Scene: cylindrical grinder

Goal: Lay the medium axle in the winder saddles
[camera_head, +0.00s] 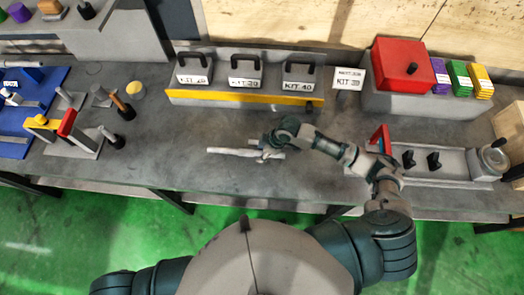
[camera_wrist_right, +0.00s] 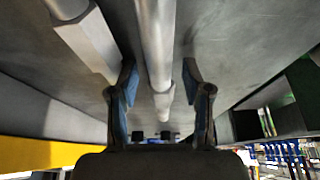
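A pale grey stepped axle (camera_head: 232,151) lies near the middle of the bench. In the right wrist view a round metal axle (camera_wrist_right: 157,45) runs between the two blue-padded fingers of my right gripper (camera_wrist_right: 160,88). The fingers are open around it, with a gap visible on each side. In the head view my right gripper (camera_head: 268,150) is low over the right end of the axle. A second, thicker metal bar (camera_wrist_right: 88,38) lies beside it in the wrist view. I cannot tell for sure which fixture holds the winder saddles. My left gripper is out of the head view.
A grey channel fixture (camera_head: 455,163) with two black uprights stands at right. Kit boxes (camera_head: 246,72) stand on a yellow-edged rack behind. A red box (camera_head: 402,62) is at the back right. A yellow and red fixture (camera_head: 70,130) is at left. The bench between is clear.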

